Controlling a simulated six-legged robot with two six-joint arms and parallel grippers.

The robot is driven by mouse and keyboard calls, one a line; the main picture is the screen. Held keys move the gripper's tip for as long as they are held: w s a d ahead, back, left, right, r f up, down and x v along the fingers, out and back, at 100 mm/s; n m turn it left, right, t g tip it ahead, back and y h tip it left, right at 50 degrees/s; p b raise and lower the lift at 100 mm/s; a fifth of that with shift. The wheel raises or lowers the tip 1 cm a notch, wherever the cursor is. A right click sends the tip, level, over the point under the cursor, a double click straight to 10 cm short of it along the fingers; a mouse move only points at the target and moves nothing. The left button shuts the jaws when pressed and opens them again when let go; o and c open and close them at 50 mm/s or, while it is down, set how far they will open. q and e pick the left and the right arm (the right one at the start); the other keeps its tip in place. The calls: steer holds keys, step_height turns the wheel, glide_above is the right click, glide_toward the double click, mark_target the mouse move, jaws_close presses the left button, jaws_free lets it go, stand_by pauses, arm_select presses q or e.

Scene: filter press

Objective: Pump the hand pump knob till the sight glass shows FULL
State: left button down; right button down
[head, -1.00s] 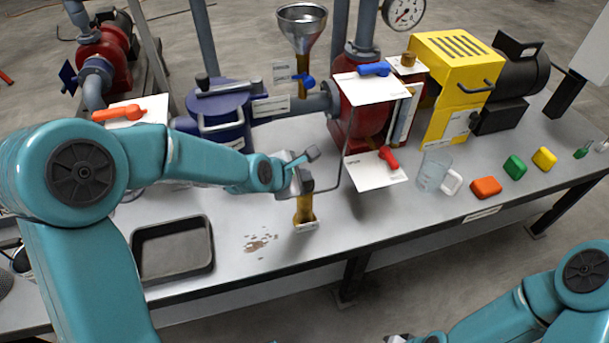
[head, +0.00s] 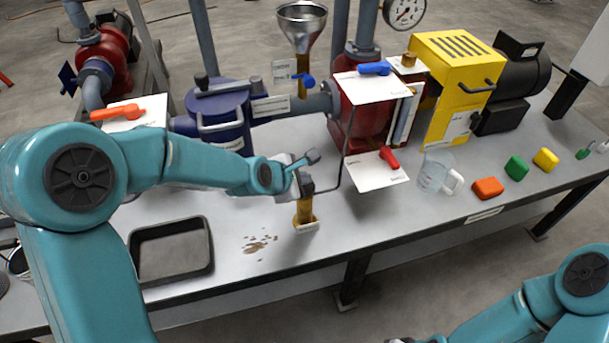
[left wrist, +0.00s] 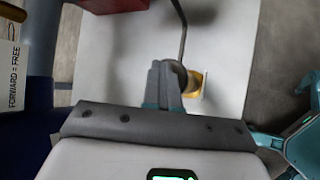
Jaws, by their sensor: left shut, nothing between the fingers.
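The hand pump is a short brass post (head: 304,211) standing on the bench near its front edge. Its dark knob (head: 305,185) is on top. My left gripper (head: 311,157) is shut and empty, with its fingers just above and beside the knob. In the left wrist view the shut fingers (left wrist: 165,82) partly cover the knob, and the brass base (left wrist: 194,84) shows to their right. I cannot tell whether they touch the knob. The narrow upright gauge (head: 405,118) beside the yellow box looks like the sight glass; its level is not readable. My right gripper (head: 399,339) barely shows at the bottom edge.
A black tray (head: 172,280) and brown flakes (head: 259,244) lie on the bench to the left. A thin bent pipe (head: 343,160) rises close behind the knob. The red press body (head: 345,128), a clear jug (head: 433,173) and coloured blocks (head: 487,188) stand to the right.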

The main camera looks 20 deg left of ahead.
arm_select(q)
steer(key=shift+r+p, duration=2)
steer(key=shift+r, duration=0.25)
step_height(320, 180, up, 5)
steer(key=p, duration=0.4)
steer(key=shift+p, duration=0.3)
stand_by(2.6)
